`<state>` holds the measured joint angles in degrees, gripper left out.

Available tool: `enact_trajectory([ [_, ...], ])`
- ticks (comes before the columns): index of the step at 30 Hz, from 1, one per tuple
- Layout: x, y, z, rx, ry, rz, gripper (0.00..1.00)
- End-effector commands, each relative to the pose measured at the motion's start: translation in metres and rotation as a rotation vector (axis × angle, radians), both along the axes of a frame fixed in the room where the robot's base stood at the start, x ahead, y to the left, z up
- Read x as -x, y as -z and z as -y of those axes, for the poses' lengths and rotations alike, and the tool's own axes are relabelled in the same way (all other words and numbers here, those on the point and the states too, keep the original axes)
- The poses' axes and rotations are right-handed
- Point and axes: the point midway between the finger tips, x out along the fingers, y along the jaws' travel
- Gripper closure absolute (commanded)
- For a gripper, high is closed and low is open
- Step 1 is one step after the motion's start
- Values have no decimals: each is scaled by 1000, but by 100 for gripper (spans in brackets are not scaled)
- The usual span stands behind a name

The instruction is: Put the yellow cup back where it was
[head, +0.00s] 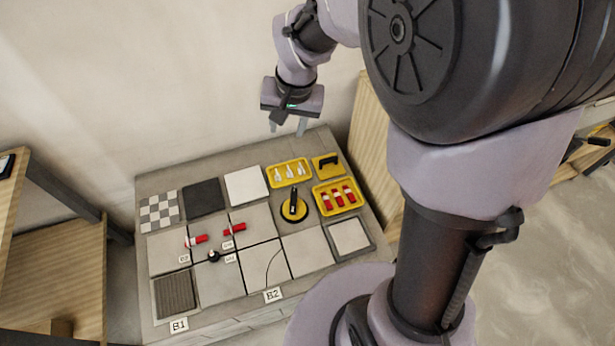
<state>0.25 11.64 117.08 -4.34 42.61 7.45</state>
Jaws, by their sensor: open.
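The yellow cup (287,217) appears to be the round yellow disc with an upright black handle. My gripper (287,127) is open and empty. It hangs above the back edge of the work surface, behind the yellow trays and apart from the cup. A small yellow tray (318,174) with a black item in it lies at the back right.
A yellow tray (273,184) holds white pieces; another (321,211) holds red ones. Loose tiles (245,185) lie at the back. A wall stands behind.

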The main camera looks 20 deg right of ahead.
Motion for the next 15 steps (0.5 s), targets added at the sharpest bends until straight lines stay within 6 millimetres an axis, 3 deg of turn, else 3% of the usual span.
enact_trajectory([
  [1,28,-35,-3,-11,-2,48,58],
  [3,75,-72,-7,-30,-6,105,58],
  [6,137,-99,-14,-57,-15,174,58],
  [10,190,-105,-21,-80,-28,235,58],
  [15,211,-103,-24,-92,-35,261,58],
])
